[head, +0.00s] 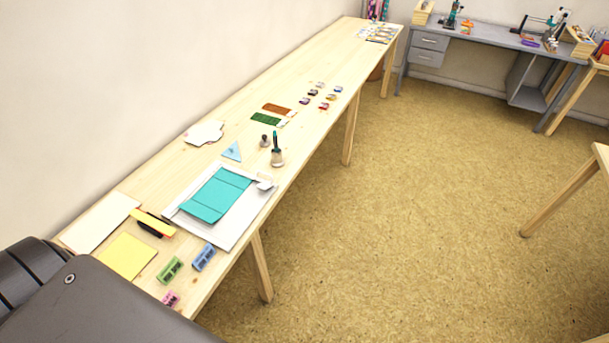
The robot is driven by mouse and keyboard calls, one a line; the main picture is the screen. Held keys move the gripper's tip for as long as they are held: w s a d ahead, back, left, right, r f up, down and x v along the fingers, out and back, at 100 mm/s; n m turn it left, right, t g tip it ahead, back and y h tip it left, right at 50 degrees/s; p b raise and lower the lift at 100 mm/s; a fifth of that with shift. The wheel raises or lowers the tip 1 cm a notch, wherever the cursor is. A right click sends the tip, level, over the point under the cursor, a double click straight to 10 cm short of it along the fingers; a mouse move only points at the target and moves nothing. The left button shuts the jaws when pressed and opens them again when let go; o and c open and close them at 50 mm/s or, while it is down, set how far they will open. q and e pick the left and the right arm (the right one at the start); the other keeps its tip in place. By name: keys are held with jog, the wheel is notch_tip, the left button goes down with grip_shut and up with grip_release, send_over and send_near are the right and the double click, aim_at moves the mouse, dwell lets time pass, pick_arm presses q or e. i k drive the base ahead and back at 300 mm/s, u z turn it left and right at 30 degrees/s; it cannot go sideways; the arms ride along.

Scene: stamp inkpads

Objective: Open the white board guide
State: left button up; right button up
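A white board (235,232), which looks like the board guide, lies on the long wooden table, near its front edge. A teal folded sheet or card (215,196) lies flat on it, with crease lines across it. A small pale grey-white piece (264,184) sits at the board's right corner. I cannot tell from this distance whether the guide is open or closed. Neither of my grippers is in view.
The table (165,190) runs along the wall. Near the board are a yellow sheet (128,255), a blue inkpad (204,257), a green inkpad (170,269), a blue triangle (232,151) and a dark-handled stamp (277,152). Open floor (410,220) lies right of the table.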

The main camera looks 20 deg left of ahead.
aim_at(265, 185)
jog(key=z, duration=0.05)
jog(key=i, duration=3.45)
jog(key=u, duration=4.2)
